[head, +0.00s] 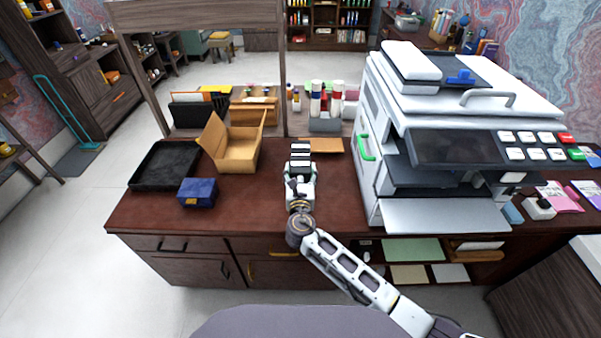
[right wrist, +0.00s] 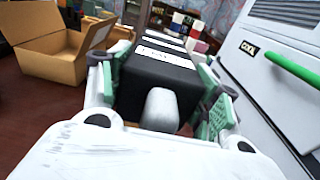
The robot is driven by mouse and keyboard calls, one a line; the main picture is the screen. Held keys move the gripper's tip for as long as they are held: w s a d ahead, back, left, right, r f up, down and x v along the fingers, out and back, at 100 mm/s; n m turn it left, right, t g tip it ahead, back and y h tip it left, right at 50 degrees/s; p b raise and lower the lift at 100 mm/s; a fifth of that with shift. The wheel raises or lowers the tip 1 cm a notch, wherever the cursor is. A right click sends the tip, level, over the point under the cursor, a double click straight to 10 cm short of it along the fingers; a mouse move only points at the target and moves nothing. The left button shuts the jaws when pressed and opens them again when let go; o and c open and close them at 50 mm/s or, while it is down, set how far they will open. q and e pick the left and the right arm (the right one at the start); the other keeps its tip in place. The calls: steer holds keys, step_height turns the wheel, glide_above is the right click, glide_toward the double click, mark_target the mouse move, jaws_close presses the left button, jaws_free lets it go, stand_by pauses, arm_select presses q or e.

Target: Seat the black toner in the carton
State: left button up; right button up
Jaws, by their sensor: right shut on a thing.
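The black toner (head: 300,152) shows as a dark block with white label bands, over the middle of the desk. In the right wrist view the toner (right wrist: 158,82) lies between green-padded fingers. My right gripper (head: 300,170) is shut on it, and its near end is partly hidden by my gripper. I cannot tell how high it is above the desk. The open brown carton (head: 240,157) stands to the left of the toner, apart from it, with its flaps up. The carton also shows at the left of the right wrist view (right wrist: 55,68). My left gripper is not in view.
A black tray (head: 140,182) and a blue box (head: 197,192) lie left of the carton. A large white printer (head: 372,165) with a green handle stands close on the right. Bottles (head: 317,98) stand behind. The desk (head: 250,205) is clear in front of the carton.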

steer(key=shift+f+b, duration=0.3)
steer(key=shift+f, duration=0.25)
steer(key=o, duration=1.3)
steer(key=shift+c, duration=0.2)
steer(key=shift+r, duration=0.1)
steer(key=shift+r+p, duration=0.3)
steer(key=shift+r, duration=0.15)
steer(key=shift+s, duration=0.15)
steer(key=s+b, duration=0.1)
steer(key=s, duration=1)
steer(key=shift+s+r, duration=0.3)
steer(key=shift+s, duration=0.05)
